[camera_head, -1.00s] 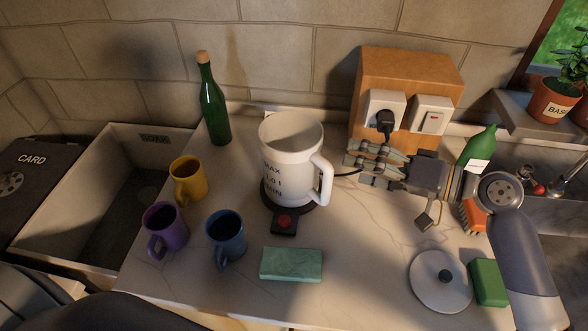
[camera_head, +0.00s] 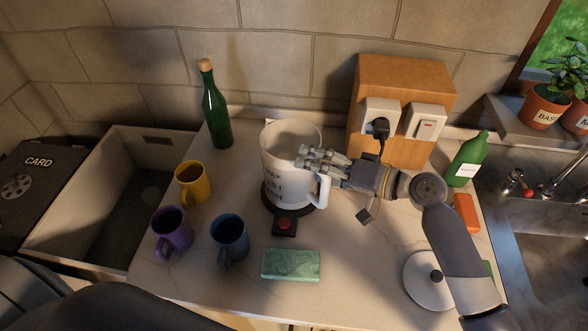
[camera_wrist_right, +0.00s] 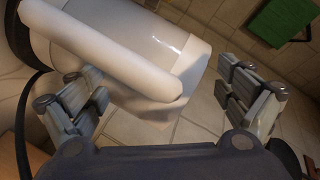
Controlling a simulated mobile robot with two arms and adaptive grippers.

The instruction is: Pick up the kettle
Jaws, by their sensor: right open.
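The white kettle (camera_head: 285,165) stands upright and lidless on its dark base with a red button (camera_head: 285,223), its handle (camera_head: 323,188) on the right side. My right gripper (camera_head: 307,160) is open at the kettle's right side, just above and beside the handle in the head view. In the right wrist view the kettle (camera_wrist_right: 150,60) and its long white handle (camera_wrist_right: 110,50) lie between and beyond the spread fingers (camera_wrist_right: 165,100); I cannot tell whether they touch. A round white lid (camera_head: 428,280) lies on the counter, partly behind my right arm. My left gripper is not in view.
Purple (camera_head: 172,230), blue (camera_head: 229,238) and yellow (camera_head: 194,183) mugs stand left of the kettle. A corked green bottle (camera_head: 215,110) stands behind them. A green block (camera_head: 291,264) lies in front. A wooden socket box (camera_head: 400,85) with a plug stands behind right.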

